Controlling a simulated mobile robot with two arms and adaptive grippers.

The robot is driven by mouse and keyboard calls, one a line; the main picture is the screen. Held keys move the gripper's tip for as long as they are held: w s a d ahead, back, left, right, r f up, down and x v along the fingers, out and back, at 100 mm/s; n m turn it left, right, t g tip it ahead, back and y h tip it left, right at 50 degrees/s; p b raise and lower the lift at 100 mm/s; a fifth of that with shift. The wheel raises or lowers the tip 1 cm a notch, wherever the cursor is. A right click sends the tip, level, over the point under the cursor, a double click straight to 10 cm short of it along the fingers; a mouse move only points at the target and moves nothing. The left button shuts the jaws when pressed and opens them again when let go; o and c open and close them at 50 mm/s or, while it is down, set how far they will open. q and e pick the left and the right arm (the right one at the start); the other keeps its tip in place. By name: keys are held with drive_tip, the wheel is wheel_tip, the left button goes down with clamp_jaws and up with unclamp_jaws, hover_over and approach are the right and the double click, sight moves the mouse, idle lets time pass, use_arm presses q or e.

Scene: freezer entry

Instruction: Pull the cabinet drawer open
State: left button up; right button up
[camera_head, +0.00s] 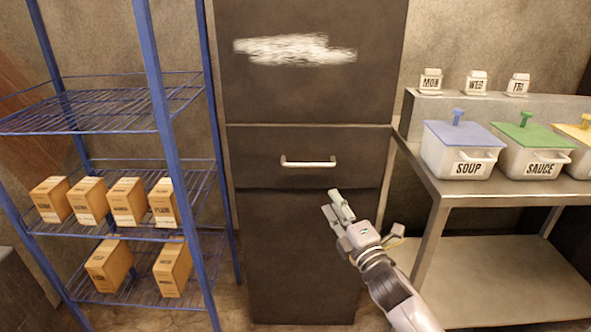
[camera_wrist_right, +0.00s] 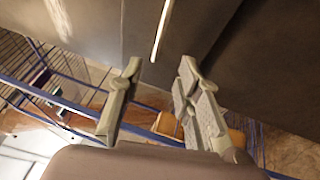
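The dark cabinet (camera_head: 300,260) stands in the middle of the head view. Its drawer (camera_head: 255,160) looks flush with the cabinet front, with a pale horizontal bar handle (camera_head: 308,163). My right gripper (camera_head: 334,204) is below and slightly right of the handle, in front of the lower cabinet face. In the right wrist view my right gripper (camera_wrist_right: 158,70) has its two fingers spread, with nothing between them. The handle (camera_wrist_right: 160,32) shows there as a pale bar beyond the fingertips, apart from them. My left gripper is not in view.
A blue wire rack (camera_head: 165,110) with several cardboard boxes (camera_head: 127,201) stands left of the cabinet. A steel table (camera_head: 500,187) stands at right, with lidded tubs (camera_head: 459,150) and small labelled containers (camera_head: 477,82). Little floor shows before the cabinet.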

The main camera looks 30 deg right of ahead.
sight(309, 165)
drive_tip(key=x, duration=1.6)
drive_tip(key=shift+w+f, duration=0.1)
drive_tip(key=shift+w, duration=0.05)
clamp_jaws()
